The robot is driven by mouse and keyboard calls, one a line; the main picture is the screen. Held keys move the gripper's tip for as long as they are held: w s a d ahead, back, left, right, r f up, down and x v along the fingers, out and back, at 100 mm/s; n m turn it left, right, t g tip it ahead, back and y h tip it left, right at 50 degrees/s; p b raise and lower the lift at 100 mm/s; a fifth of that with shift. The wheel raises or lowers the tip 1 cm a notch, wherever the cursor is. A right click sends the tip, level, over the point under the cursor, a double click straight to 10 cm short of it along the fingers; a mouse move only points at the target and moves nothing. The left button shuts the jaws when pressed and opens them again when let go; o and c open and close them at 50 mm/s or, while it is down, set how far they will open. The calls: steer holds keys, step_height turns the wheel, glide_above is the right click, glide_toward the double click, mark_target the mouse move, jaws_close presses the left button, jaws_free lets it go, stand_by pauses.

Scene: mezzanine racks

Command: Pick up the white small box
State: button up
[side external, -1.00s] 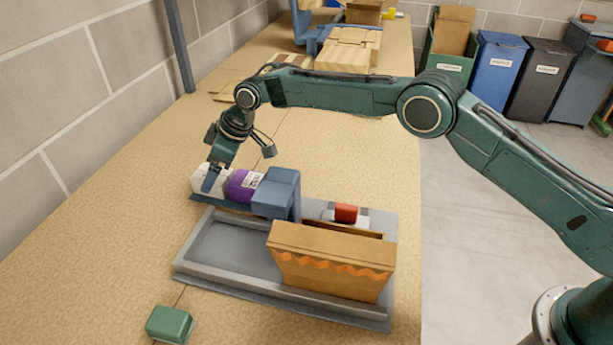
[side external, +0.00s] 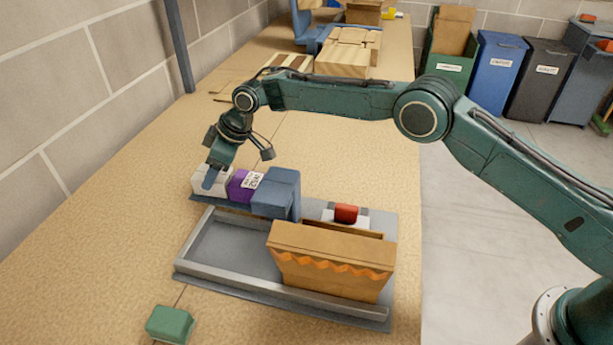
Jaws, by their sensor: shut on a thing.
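The white small box (side external: 222,187) sits at the left end of a blue-grey ledge behind the grey tray, beside a purple item (side external: 240,185) with a white label. My gripper (side external: 213,178) points down over the white box and is shut on it. One finger shows against the box's near face; the other finger is hidden. The box appears still at ledge height; whether it touches the ledge is hard to tell.
A blue-grey block (side external: 275,193) stands right of the purple item. The grey tray (side external: 205,265) holds a brown carton (side external: 330,262). A red item (side external: 346,213) lies behind the carton. A green box (side external: 170,324) lies at the front left. The wall is at left.

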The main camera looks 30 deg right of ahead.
stand_by(0.3)
steer(key=shift+r, duration=0.45)
steer(key=shift+c, duration=0.5)
step_height(320, 180, up, 9)
steer(key=shift+r, duration=0.1)
